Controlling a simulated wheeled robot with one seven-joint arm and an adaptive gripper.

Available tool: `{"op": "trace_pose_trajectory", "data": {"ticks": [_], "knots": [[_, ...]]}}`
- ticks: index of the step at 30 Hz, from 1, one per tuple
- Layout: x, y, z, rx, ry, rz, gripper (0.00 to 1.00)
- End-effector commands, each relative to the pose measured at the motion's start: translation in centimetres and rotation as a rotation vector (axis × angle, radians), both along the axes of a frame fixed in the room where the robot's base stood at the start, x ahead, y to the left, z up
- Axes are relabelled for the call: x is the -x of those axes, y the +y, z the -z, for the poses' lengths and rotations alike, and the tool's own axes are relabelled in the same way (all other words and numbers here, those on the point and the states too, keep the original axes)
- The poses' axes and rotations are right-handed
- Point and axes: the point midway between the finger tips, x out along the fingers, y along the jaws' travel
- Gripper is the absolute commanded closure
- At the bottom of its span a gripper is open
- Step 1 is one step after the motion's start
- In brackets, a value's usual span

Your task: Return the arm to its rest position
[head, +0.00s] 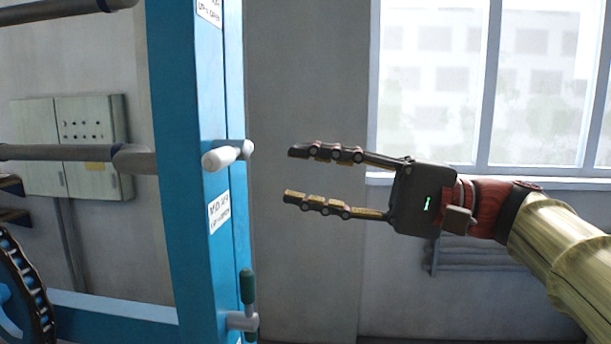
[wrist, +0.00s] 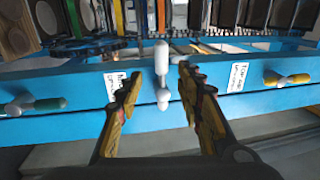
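My gripper (head: 290,173) is open and empty in the head view, level and pointing left. Its two fingers are spread apart. It stands to the right of the blue plate dryer frame (head: 178,190), with a gap between the fingertips and the white handle (head: 225,156) on the frame. In the wrist view my gripper (wrist: 158,85) shows its two fingers on either side of the picture of the white handle (wrist: 161,75), which lies beyond them. Nothing is held.
A green-gripped handle (head: 248,290) sits lower on the blue frame. A white-and-yellow handle (wrist: 287,79) shows at the right in the wrist view. A grey cabinet (head: 70,145) hangs on the back wall. A window (head: 490,80) is behind my arm.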

Motion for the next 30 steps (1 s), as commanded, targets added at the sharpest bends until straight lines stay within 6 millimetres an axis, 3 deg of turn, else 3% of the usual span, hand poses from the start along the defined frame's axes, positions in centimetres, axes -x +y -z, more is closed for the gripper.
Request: {"op": "trace_pose_trajectory", "data": {"ticks": [4, 7, 10, 14, 17, 21, 25, 30], "knots": [[-1.0, 0.0, 0.5, 0.016, 0.005, 0.036, 0.63], [-2.8, -0.1, 3.7, 0.1, 0.041, 0.096, 0.63], [-4.5, -0.5, 9.4, 0.236, 0.1, 0.17, 0.63], [-4.8, -2.2, 18.1, 0.474, 0.157, 0.269, 0.63], [-3.5, -4.3, 24.6, 0.677, 0.172, 0.328, 0.63], [-0.3, -8.5, 32.6, 0.976, 0.142, 0.384, 0.63], [3.4, -13.2, 38.1, 1.249, 0.059, 0.407, 0.63], [8.0, -18.6, 42.4, 1.545, -0.097, 0.394, 0.63]]}}
